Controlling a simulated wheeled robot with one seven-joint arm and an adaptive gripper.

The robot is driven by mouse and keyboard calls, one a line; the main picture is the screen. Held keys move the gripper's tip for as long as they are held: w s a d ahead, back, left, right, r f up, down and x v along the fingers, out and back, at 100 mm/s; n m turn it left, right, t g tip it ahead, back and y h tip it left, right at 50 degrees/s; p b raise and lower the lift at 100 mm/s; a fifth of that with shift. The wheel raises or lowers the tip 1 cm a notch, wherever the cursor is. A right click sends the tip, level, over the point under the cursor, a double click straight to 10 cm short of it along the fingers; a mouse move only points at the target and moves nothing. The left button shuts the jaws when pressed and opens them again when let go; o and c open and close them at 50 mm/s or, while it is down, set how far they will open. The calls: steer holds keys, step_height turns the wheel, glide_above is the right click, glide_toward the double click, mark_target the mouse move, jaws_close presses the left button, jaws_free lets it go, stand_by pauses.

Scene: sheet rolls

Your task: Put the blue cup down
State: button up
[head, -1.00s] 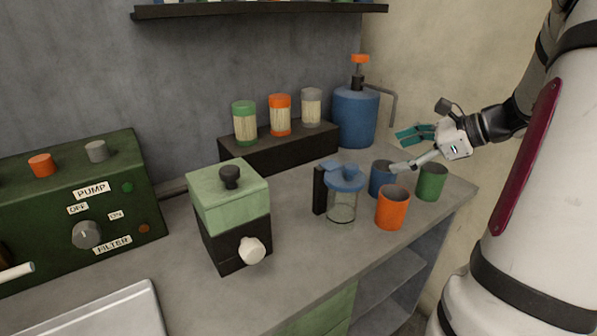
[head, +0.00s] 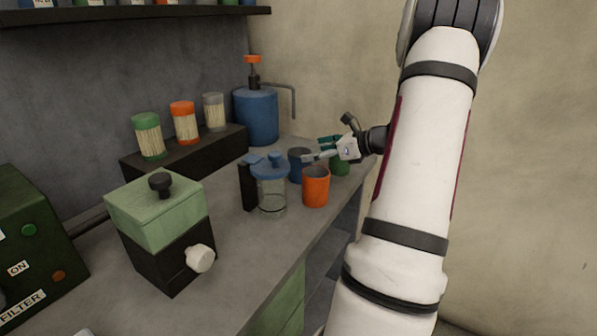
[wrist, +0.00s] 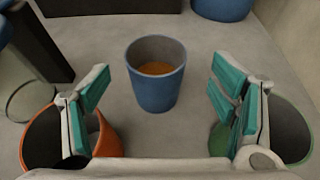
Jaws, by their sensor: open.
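The blue cup (wrist: 155,80) stands upright on the grey counter, with something orange-brown inside. In the head view the blue cup (head: 297,168) is partly hidden behind the orange cup and a jug. My gripper (head: 318,149) is open and empty above the cups. In the wrist view the blue cup is ahead, between the spread fingers and apart from both. The orange cup (head: 316,187) is below the left finger in the wrist view. The green cup (head: 340,164) is below the right finger there and partly hidden by my gripper in the head view.
A glass jug with a blue lid (head: 271,190) stands left of the cups. A blue pump bottle (head: 256,117) and a dark block with several jars (head: 184,148) are behind. A green-and-black grinder-like box (head: 160,231) stands front left. The counter's edge runs close to the orange cup.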

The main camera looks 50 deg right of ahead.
mark_target(299, 152)
steer(key=shift+b+x, duration=0.7)
steer(key=shift+x, duration=2.2)
steer(key=shift+w+a+r, duration=0.1)
steer(key=shift+a+r, duration=0.1)
steer(key=shift+a, duration=0.05)
jaws_close()
